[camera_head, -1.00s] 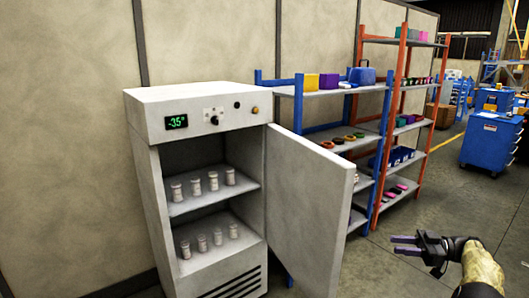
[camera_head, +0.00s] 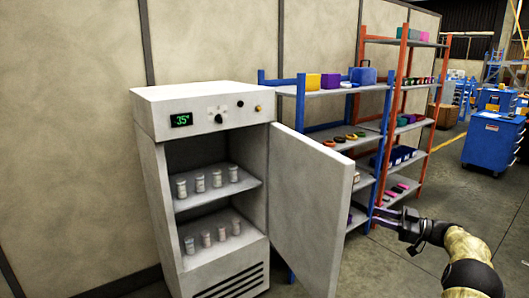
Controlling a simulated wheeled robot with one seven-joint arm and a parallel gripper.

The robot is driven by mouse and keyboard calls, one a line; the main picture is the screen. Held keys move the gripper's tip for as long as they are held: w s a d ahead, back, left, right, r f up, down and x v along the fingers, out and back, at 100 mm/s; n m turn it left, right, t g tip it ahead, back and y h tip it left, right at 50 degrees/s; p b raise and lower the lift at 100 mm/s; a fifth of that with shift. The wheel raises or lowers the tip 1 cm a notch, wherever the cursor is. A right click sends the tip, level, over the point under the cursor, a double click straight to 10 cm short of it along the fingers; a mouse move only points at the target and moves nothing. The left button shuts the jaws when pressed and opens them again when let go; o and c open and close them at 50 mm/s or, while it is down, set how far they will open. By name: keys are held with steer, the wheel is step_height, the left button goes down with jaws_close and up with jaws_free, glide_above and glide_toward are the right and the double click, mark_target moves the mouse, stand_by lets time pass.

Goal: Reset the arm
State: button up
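My arm comes in from the lower right, and my gripper (camera_head: 384,218) is at its end, pointing left. The gripper is to the right of the open door (camera_head: 312,200) of a white cold cabinet (camera_head: 155,118).
Several small white-capped vials (camera_head: 216,180) stand on the cabinet's two shelves. Blue and orange shelving (camera_head: 340,137) with coloured bins stands right of the door. A blue tool cart (camera_head: 490,142) is at the far right. Open floor lies between.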

steer(key=w+a+r+m+t+h, duration=0.7)
steer(key=a+m+t+h, duration=0.1)
steer(key=a, duration=0.1)
steer(key=s+a+f+m+g+h, duration=0.2)
steer(key=s+a+f+g+h, duration=0.1)
steer(key=s, duration=1)
steer(key=s+a+f+m+g+h, duration=0.2)
steer(key=s+f+g, duration=0.4)
steer(key=s, duration=0.8)
steer(key=s+a+f+m+g+h, duration=0.2)
steer(key=s+a+f+g+h, duration=0.2)
steer(key=s, duration=1)
step_height(320, 180, down, 4)
steer(key=shift+s+a+r+p, duration=0.2)
steer(key=shift+a+p, duration=0.25)
steer(key=shift+a, duration=0.8)
steer(key=shift+w, duration=0.1)
